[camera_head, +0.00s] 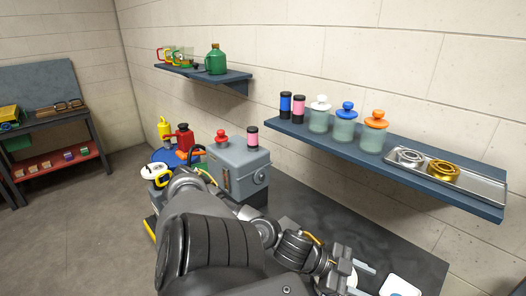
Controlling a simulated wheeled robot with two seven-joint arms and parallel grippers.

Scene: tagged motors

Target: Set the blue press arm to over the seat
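I cannot make out a blue press arm or its seat; my own arm covers much of the bench. My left gripper (362,280) is at the lower right over the dark bench top. Its two pale fingers are apart, with nothing seen between them. My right gripper is not in view.
A grey box-shaped unit (232,178) stands on the dark bench (330,226), with red and yellow containers and a blue round piece (163,156) to its left. A white item (400,286) lies beside my gripper. A wall shelf (420,186) holds jars and a metal tray.

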